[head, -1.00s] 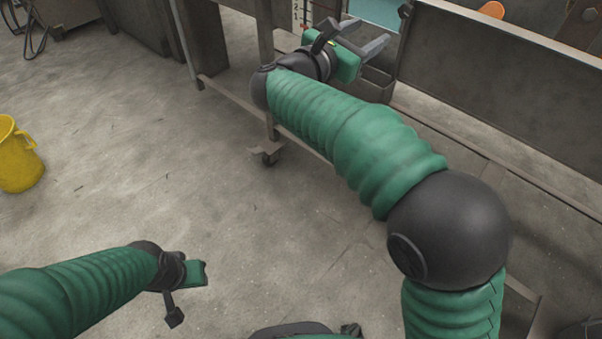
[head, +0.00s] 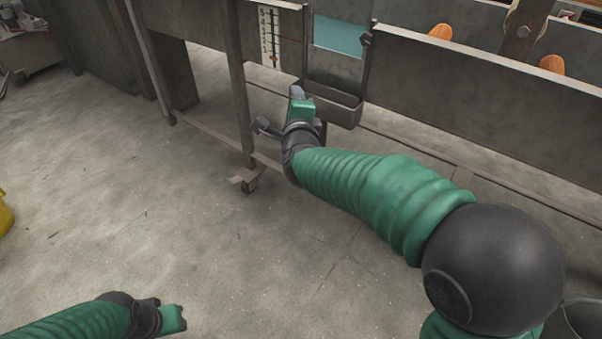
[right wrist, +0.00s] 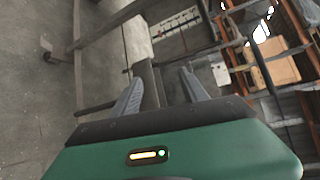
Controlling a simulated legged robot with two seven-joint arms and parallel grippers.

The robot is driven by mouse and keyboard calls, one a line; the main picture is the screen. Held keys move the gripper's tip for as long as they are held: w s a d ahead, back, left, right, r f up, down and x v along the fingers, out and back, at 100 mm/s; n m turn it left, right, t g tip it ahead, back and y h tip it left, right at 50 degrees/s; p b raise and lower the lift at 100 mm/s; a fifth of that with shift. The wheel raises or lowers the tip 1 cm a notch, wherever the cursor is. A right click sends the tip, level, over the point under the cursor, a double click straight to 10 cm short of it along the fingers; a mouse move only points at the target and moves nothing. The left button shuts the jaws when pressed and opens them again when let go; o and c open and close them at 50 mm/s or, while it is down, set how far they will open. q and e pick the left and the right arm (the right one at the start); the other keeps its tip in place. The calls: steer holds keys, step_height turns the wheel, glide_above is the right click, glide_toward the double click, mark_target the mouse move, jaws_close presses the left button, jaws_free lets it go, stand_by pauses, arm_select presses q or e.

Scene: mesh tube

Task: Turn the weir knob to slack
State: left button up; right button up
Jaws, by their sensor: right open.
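A numbered scale (head: 268,36) with a thin red line stands on the grey metal channel, left of a window of teal water (head: 338,37). A small dark fitting (head: 367,39) sits at the window's right edge; I cannot tell whether it is the weir knob. My right gripper (head: 297,92) is below the window, beside the grey trough, pointing away from me. In the right wrist view its two grey fingers (right wrist: 160,88) are apart, with nothing clearly held between them. My left gripper (head: 178,317) is low over the floor at the bottom left; its fingers cannot be made out.
The grey trough (head: 333,103) hangs under the water window. Long metal walls (head: 480,75) run to the right, with orange objects (head: 551,64) behind. A yellow bucket (head: 4,215) is at the left edge. The middle floor is clear.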

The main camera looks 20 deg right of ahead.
steer(key=s+f+n+g+y+p, duration=0.1)
steer(key=s+f+n+g+y, duration=0.2)
steer(key=s+f+n, duration=0.7)
step_height(320, 180, down, 3)
steer(key=shift+a+f+n+g, duration=0.1)
steer(key=shift+a+n+g, duration=0.25)
steer(key=shift+n+g, duration=0.6)
steer(key=shift+w, duration=0.1)
